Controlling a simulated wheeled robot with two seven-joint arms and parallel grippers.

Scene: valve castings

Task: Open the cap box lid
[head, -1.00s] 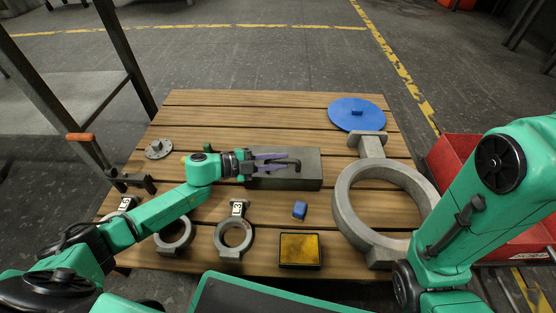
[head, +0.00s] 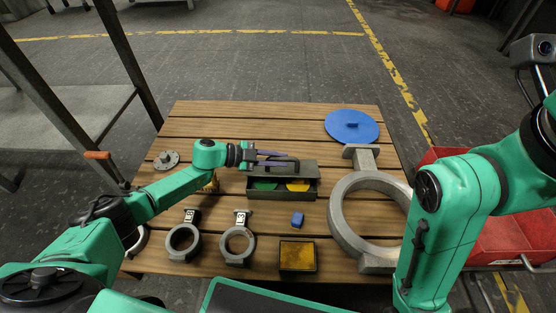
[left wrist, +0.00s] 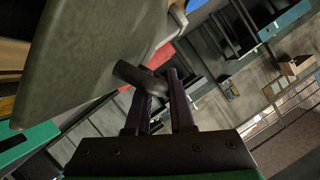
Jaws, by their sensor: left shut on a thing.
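The cap box (head: 283,196) is a dark grey-green box in the middle of the wooden table. Its lid (head: 308,166) is raised toward the back, and a green cap (head: 264,185) and a yellow cap (head: 298,185) show inside. My left gripper (head: 288,161) reaches in from the left and is shut on the lid's handle. The left wrist view shows the lid (left wrist: 85,60) tilted close by, with its handle (left wrist: 135,74) at the fingers (left wrist: 158,90). My right arm shows at the right, but its gripper is out of view.
A blue disc (head: 340,131) lies at the back right, with a large grey ring casting (head: 345,222) in front. Smaller ring castings (head: 184,255), a blue block (head: 297,220) and a yellow-topped tray (head: 298,256) stand near the front. Red bins (head: 505,240) are at the right.

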